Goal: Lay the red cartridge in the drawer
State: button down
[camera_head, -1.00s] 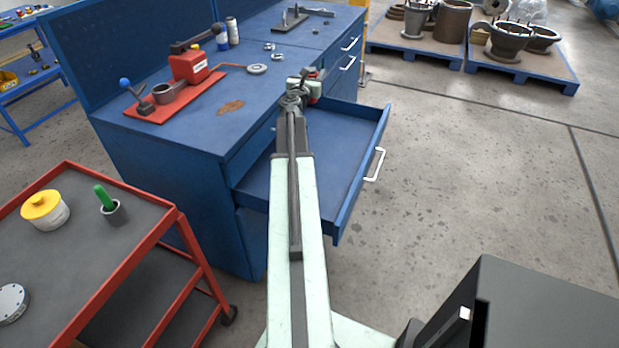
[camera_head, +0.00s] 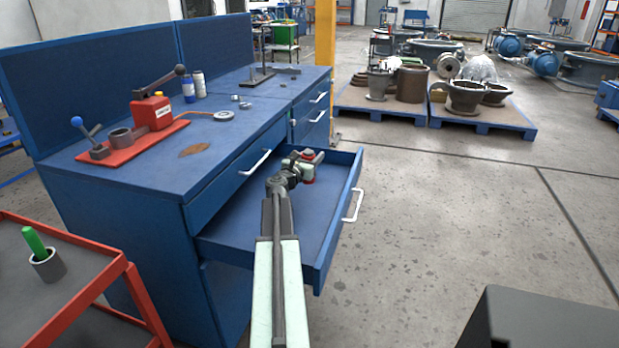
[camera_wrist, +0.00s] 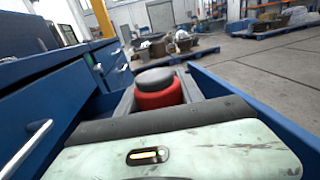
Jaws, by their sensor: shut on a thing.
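The red cartridge (camera_wrist: 157,93), a short red cylinder with a dark grey top, stands upright between my gripper's two fingers in the wrist view. My gripper (camera_head: 307,167) is shut on it, and a bit of its red side shows there in the head view. The open blue drawer (camera_head: 318,262) is pulled out from the workbench, its inside bare where I can see it. My gripper is over the far part of the drawer, within its walls as seen from the head. The gap between the cartridge's underside and the drawer floor is hidden.
The drawer's side wall (camera_wrist: 262,124) runs close on the right of my gripper. The blue workbench (camera_head: 160,160) stands on the left, with a red hand pump (camera_head: 152,112) on top. A red cart (camera_head: 80,300) is at the lower left.

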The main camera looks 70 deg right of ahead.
jog(key=shift+f+b, duration=2.3)
jog(key=shift+f, duration=0.05)
jog(key=c, duration=0.7)
grip_release()
jog(key=shift+c, duration=0.2)
jog(key=shift+a+r+p, duration=0.55)
jog(key=shift+r+p, duration=0.1)
jog(key=shift+r, duration=0.05)
jog(key=w+a, duration=0.1)
jog(key=a, duration=0.9)
jog(key=shift+w+a, duration=0.2)
jog(key=shift+a, duration=0.2)
jog(key=shift+f, duration=0.1)
